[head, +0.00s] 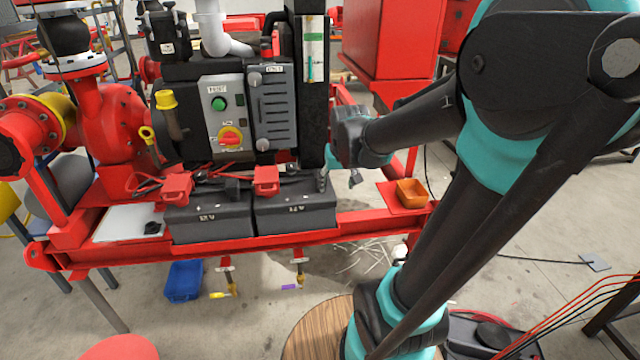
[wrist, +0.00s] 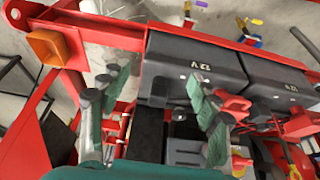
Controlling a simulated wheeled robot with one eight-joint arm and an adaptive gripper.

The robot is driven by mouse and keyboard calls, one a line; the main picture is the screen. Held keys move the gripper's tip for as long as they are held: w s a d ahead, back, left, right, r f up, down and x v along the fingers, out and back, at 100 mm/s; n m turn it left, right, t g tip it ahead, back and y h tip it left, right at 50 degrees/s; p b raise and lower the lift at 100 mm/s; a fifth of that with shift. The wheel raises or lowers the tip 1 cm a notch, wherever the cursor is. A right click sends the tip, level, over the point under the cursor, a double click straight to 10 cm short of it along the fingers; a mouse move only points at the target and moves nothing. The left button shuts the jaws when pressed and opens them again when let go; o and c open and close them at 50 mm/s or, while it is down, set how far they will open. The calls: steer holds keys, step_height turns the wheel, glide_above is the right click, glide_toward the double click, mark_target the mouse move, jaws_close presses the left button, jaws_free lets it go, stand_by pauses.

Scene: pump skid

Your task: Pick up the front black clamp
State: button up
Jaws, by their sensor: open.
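Two black battery-like boxes, left (head: 210,222) and right (head: 295,208), stand side by side on the red skid. Dark clamp-like pieces show on top, one by the left box (head: 232,187) and one by the right box (head: 288,168); they blend into the dark boxes, and I cannot tell which is the front black clamp. Red clamps sit beside them, left (head: 176,188) and right (head: 266,180). My gripper (head: 340,174) is at the right end of the right box. In the wrist view my gripper (wrist: 157,88) has its teal-padded fingers apart, with nothing held between them.
An orange bin (head: 411,193) stands on the skid's right end. A control box (head: 228,118) and a black upright (head: 312,90) rise behind the batteries. A white tray (head: 125,224) with a small black part (head: 152,228) lies left. A blue bin (head: 184,281) is on the floor.

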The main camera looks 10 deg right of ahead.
steer(key=w+a+r, duration=0.3)
steer(key=w+r, duration=0.4)
steer(key=w, duration=0.3)
steer(key=x, duration=1)
steer(key=shift+w+d, duration=0.2)
steer(key=shift+w, duration=0.25)
steer(key=shift+d+x, duration=0.15)
steer(key=shift+x, duration=1.5)
steer(key=shift+d+x, duration=0.1)
steer(key=shift+x, duration=1.6)
steer(key=shift+s, duration=0.1)
jaws_close()
